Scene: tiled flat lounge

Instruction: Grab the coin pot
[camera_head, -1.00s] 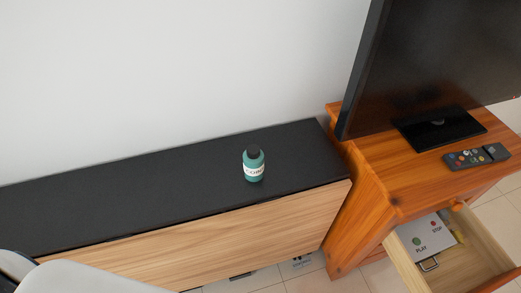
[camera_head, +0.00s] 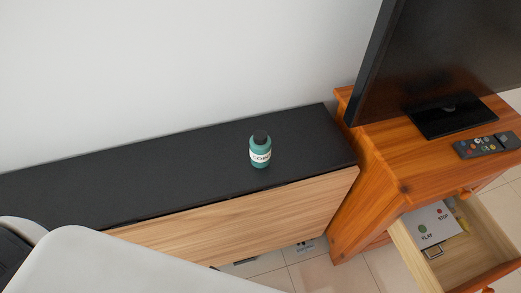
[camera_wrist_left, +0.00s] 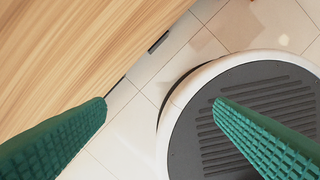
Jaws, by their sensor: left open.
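The coin pot (camera_head: 260,151) is a small teal bottle with a dark cap and a white label that reads like "COIN". It stands upright on the black top of a low wooden cabinet in the head view. My left gripper (camera_wrist_left: 160,105) shows in the left wrist view as two green ribbed fingers, wide apart with nothing between them. It points down past the cabinet's wooden front toward the floor. The pot is not in the left wrist view. In the head view my left arm comes in at the lower left, and its gripper is out of frame. My right gripper is not in view.
The black cabinet top (camera_head: 130,178) is clear around the pot. To the right, an orange wooden stand (camera_head: 390,165) bears a television (camera_head: 440,60) and a remote (camera_head: 487,146). Its open drawer (camera_head: 478,262) juts forward, holding a PLAY/STOP box (camera_head: 430,222).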

